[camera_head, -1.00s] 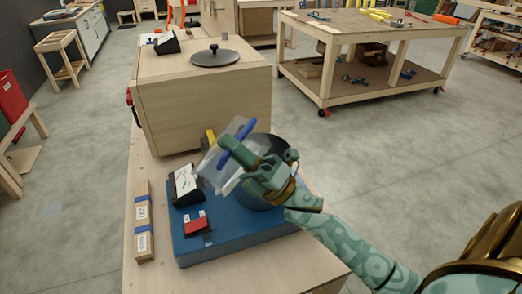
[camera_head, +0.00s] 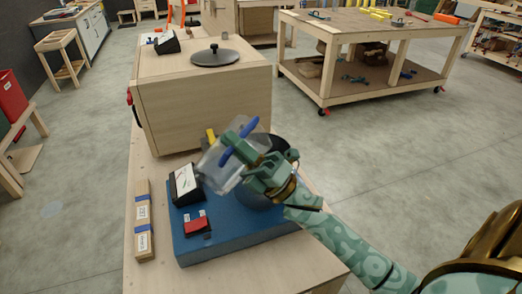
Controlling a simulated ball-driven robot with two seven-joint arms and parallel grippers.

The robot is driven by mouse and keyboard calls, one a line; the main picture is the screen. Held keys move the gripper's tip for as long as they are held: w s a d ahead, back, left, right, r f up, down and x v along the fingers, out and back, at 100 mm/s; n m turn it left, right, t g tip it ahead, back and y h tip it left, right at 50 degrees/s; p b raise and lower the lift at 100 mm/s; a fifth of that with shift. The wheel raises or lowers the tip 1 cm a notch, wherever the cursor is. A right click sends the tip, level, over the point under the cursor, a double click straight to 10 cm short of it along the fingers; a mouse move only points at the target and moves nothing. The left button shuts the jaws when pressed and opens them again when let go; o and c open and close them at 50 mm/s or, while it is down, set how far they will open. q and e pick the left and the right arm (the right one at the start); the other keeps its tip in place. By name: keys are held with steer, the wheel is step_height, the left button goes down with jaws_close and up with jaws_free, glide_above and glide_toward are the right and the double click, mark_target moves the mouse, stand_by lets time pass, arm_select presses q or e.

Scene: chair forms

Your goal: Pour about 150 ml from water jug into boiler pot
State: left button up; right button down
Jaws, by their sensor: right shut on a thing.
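My right gripper (camera_head: 252,157) comes in from the right and is shut on the blue handle of the clear water jug (camera_head: 219,172). The jug is held tilted above the blue base, at the left side of the dark boiler pot (camera_head: 258,194). The pot stands on the blue base (camera_head: 240,234), and my gripper and the jug hide much of it, including most of its rim. I cannot tell the water level or whether water is flowing. My left gripper is not in view.
A black-framed gauge (camera_head: 186,184) and a red switch (camera_head: 197,223) sit on the blue base. A wooden box (camera_head: 205,105) with a dark lid (camera_head: 215,57) on top stands behind. Labelled wooden strips (camera_head: 143,220) lie at the bench's left edge.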

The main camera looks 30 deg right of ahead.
mark_target(228, 184)
steer(key=shift+d, duration=0.2)
stand_by(0.3)
steer(key=a+f+n+g+y+b, duration=0.1)
steer(key=n+g, duration=0.1)
steer(key=a+f+n+g+y+b, duration=0.1)
steer(key=n+g, duration=0.1)
steer(key=n, duration=0.1)
steer(key=s+a+f+n+g+y+b, duration=0.1)
steer(key=n, duration=0.1)
steer(key=shift+a+f+n+g+y, duration=0.1)
steer(key=shift+f+n+g+y, duration=0.05)
steer(key=shift+n+g+y, duration=0.2)
steer(key=shift+a+f+n+g, duration=0.1)
steer(key=shift+f+n+g, duration=0.05)
steer(key=shift+n+g, duration=0.4)
steer(key=shift+s+a+n+g, duration=0.2)
steer(key=shift+n+g, duration=0.1)
steer(key=shift+n, duration=0.2)
